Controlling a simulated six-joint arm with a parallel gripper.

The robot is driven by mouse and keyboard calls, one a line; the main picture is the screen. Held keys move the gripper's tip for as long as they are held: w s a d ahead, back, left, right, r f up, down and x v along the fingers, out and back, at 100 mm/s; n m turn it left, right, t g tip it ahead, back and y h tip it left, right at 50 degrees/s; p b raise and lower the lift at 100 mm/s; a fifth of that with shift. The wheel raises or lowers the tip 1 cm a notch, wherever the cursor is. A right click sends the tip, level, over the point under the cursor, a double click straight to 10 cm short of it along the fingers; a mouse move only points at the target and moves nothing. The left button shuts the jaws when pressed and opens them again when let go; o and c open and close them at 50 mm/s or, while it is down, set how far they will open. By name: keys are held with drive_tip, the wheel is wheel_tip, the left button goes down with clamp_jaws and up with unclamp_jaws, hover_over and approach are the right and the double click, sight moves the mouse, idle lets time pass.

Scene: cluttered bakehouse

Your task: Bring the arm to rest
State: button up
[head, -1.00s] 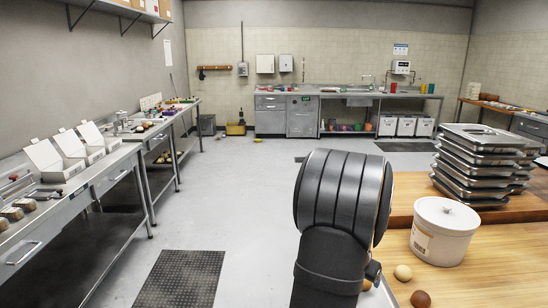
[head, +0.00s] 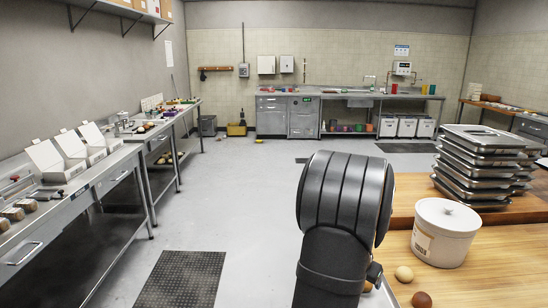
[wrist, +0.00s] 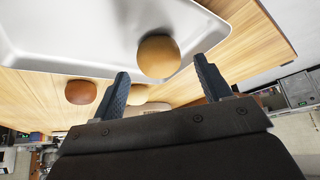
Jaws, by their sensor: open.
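My gripper (wrist: 165,88) is open in the wrist view, with its two dark fingers apart and nothing held between them. Beyond the fingertips a tan round bun (wrist: 158,57) shows at the edge of a white tray (wrist: 95,35). A darker brown bun (wrist: 80,92) is on the wooden top (wrist: 35,95), left of the fingers. In the head view my dark arm link fills the lower middle, and the gripper itself is hidden there.
On the wooden counter (head: 480,285) at right stand a white lidded tub (head: 445,232) and a stack of metal trays (head: 478,170). A pale bun (head: 404,273) and a brown bun (head: 421,299) lie near the tub. The floor (head: 235,205) at left is largely open.

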drive_tip(key=v, duration=1)
drive_tip(key=x, duration=1.2)
drive_tip(key=shift+f, duration=0.1)
drive_tip(key=r, duration=0.5)
drive_tip(key=shift+s+d, duration=0.25)
drive_tip(key=shift+s, duration=0.1)
drive_tip(key=s+d+r, duration=0.6)
drive_tip(key=s, duration=0.4)
drive_tip(key=s+d+m+g+h, duration=0.1)
drive_tip(key=s+d+m, duration=0.1)
drive_tip(key=s+d, duration=0.45)
drive_tip(key=s+d+m+g, duration=0.1)
drive_tip(key=s+d+m, duration=0.2)
drive_tip(key=s, duration=0.7)
drive_tip(key=shift+w+a+f, duration=0.25)
drive_tip(key=shift+w+f, duration=0.65)
drive_tip(key=shift+w, duration=0.5)
drive_tip(key=shift+w+a+f, duration=0.3)
drive_tip(key=shift+w+f, duration=0.6)
drive_tip(key=shift+w, duration=0.45)
drive_tip(key=shift+w+a+f, duration=0.25)
drive_tip(key=shift+w+f, duration=0.65)
drive_tip(key=shift+w, duration=0.5)
drive_tip(key=o, duration=0.7)
drive_tip(key=shift+a, duration=0.1)
drive_tip(key=shift+c, duration=0.2)
